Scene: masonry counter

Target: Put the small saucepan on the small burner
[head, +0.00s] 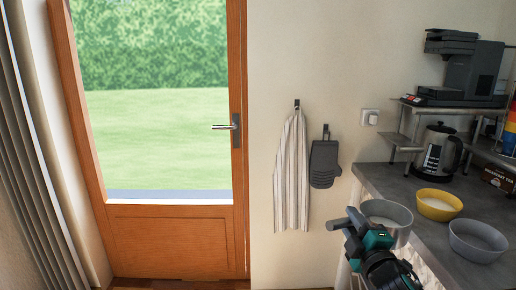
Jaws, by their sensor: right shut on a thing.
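A small grey round pan (399,236), which I take to be the small saucepan, is at the left front edge of the counter, with pale grey inside. My right gripper (347,221) is at its left side, shut, seemingly on the pan's handle; the handle itself is hidden by the fingers. I cannot tell whether the pan is lifted or rests on the counter edge. No burner shows in this view. My left gripper is not in view.
A yellow bowl (438,205) and a grey-lavender bowl (478,241) stand on the dark counter (400,185) close to the right of the pan. A steel kettle (439,150) and a rack with a black coffee machine (470,70) stand behind. A wooden glazed door (165,240) is at left.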

